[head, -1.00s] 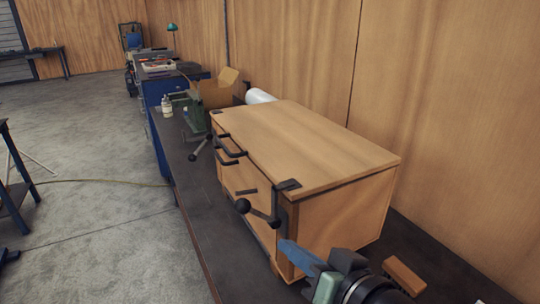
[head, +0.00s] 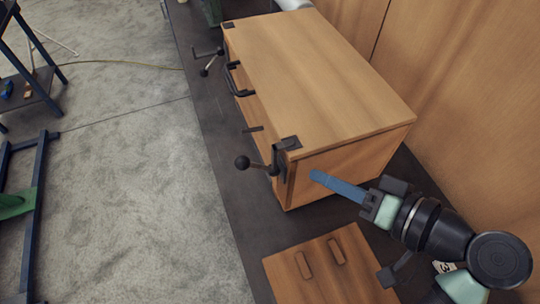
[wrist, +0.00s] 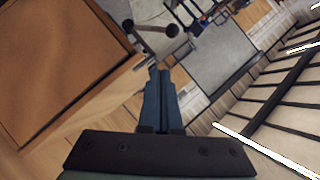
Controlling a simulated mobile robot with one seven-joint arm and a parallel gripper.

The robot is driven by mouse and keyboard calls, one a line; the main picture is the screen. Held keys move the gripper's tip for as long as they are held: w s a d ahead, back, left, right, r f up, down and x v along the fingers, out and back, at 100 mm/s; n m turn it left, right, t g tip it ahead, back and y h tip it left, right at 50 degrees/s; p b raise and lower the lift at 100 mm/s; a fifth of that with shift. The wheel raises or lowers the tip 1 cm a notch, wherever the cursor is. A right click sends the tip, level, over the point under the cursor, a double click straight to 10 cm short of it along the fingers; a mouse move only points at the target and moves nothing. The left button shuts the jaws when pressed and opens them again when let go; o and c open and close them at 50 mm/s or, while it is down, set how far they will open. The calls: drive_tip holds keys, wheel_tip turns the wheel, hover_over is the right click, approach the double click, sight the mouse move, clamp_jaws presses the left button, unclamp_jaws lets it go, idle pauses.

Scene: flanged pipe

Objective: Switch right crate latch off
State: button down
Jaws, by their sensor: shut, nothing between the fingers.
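The wooden crate (head: 320,75) stands on the dark bench with its lid down. Its right latch (head: 243,162) is a dark lever with a ball knob, at the near front corner below a black corner bracket. The lever sticks out from the front face towards the left. The left latch (head: 207,70) is at the far front corner. My gripper (head: 314,176) has slim blue fingers, shut and empty. They overlap the crate's right end face in the head view, right of the right latch and apart from it. In the wrist view the fingers (wrist: 164,75) are together, with the crate (wrist: 50,70) at left.
A wooden box or panel (head: 330,285) with two small grips lies on the bench in front of the crate's right end. A black handle (head: 236,82) is on the crate's front. A wooden wall rises behind. Open floor (head: 140,160) lies left of the bench.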

drive_tip(key=p, duration=0.4)
approach(257, 166)
drive_tip(key=w+r+x, duration=0.1)
drive_tip(key=x, duration=0.5)
drive_tip(key=shift+w+a+f, duration=0.1)
drive_tip(key=shift+a, duration=0.1)
drive_tip(key=shift+f, duration=0.1)
